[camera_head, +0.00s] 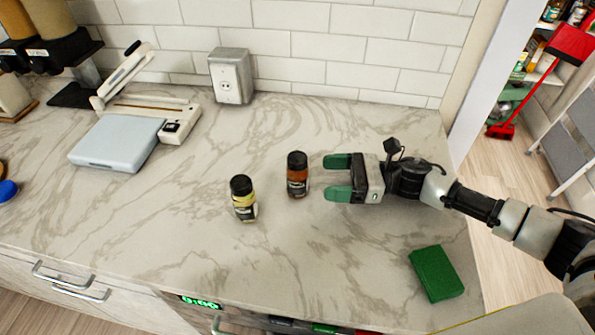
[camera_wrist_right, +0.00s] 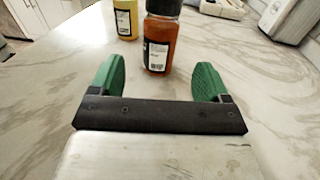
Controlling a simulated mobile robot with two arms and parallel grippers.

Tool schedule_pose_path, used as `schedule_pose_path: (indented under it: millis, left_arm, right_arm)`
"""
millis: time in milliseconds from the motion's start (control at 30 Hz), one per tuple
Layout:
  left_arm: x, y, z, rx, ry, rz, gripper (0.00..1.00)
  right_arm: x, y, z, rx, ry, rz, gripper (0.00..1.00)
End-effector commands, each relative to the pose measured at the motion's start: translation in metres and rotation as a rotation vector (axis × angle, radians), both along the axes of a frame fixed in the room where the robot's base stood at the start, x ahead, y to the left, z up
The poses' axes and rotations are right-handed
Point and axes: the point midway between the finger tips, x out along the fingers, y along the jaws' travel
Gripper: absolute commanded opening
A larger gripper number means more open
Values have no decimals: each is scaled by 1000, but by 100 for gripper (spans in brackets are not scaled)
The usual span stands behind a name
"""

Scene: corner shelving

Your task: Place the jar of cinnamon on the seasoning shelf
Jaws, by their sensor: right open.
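Two small jars with black lids stand upright on the marble counter. The jar with reddish-brown contents (camera_head: 297,175) is nearer my right gripper, and the jar with yellow contents (camera_head: 243,199) is to its left. I cannot read which label says cinnamon. My right gripper (camera_head: 338,177) is open, with green fingers pointing left at the reddish-brown jar, a short gap away. In the right wrist view the reddish-brown jar (camera_wrist_right: 160,42) stands just beyond and between the fingertips, and the yellow jar (camera_wrist_right: 126,18) is behind it to the left. My left gripper is not in view. No seasoning shelf is clearly identifiable.
A green block (camera_head: 436,273) lies on the counter at the right front. A grey outlet box (camera_head: 231,77) stands by the tiled wall.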

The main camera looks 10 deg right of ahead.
Motion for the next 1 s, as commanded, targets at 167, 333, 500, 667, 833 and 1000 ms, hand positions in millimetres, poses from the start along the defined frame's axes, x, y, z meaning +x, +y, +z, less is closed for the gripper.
schedule_pose_path:
  millis: [167,333,500,667,833,1000]
  left_arm:
    - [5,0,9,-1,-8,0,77]
    - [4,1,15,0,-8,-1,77]
    - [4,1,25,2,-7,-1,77]
    - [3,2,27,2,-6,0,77]
    - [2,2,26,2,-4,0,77]
    - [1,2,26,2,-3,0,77]
  right_arm:
    - [5,21,6,2,-4,3,77]
    - [8,35,7,4,-4,4,77]
    - [15,60,8,4,-3,4,77]
    - [17,71,5,1,-4,2,77]
    - [18,71,4,1,-4,2,77]
    - [17,71,4,1,-4,2,57]
